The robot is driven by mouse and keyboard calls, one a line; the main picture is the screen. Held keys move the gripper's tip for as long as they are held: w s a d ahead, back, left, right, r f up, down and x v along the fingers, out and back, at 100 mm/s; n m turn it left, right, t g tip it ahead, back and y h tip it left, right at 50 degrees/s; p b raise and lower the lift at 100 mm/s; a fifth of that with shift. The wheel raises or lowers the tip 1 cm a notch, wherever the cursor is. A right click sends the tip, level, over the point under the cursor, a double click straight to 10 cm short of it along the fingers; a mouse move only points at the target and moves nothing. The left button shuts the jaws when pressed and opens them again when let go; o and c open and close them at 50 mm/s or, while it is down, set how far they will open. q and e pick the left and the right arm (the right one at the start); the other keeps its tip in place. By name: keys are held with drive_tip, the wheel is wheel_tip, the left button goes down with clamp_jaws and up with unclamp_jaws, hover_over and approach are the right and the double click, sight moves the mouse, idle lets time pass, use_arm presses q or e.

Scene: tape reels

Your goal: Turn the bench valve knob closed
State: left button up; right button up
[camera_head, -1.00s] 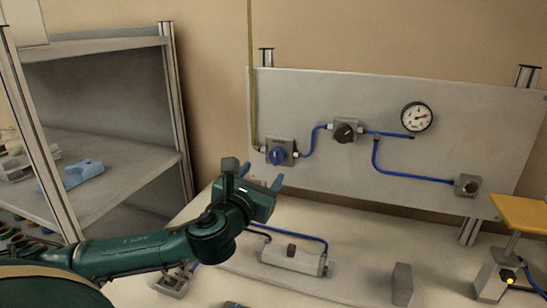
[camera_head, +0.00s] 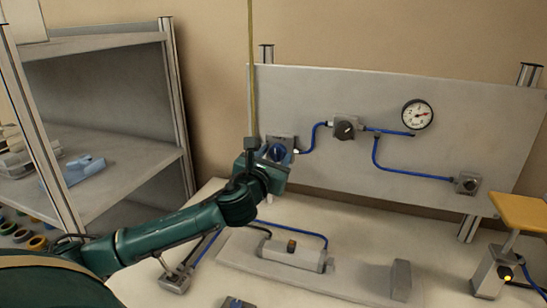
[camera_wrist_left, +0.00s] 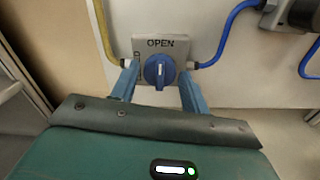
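The valve knob (camera_wrist_left: 158,71) is blue and round with a raised grip bar that stands upright in the left wrist view. It sits on a grey valve plate (camera_wrist_left: 180,48) marked "OPEN" above it; a label at its left is partly hidden. In the head view the knob (camera_head: 277,152) shows just past my left gripper, at the left end of the panel. My left gripper (camera_wrist_left: 158,88) has its two blue fingers apart, one at each side of the knob's lower part. It is open; I cannot tell whether the fingers touch the knob. My right gripper is not in view.
The upright grey panel (camera_head: 340,185) carries blue hoses, a black regulator knob (camera_head: 344,129), a pressure gauge (camera_head: 417,115) and a small fitting (camera_head: 466,183). A yellow hose (camera_head: 251,70) runs down to the valve. A cylinder block (camera_head: 293,255) lies on the bench below. A shelf (camera_head: 110,175) stands at left.

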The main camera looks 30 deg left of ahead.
use_arm(q)
drive_tip(key=c, duration=0.6)
drive_tip(key=shift+c, duration=0.2)
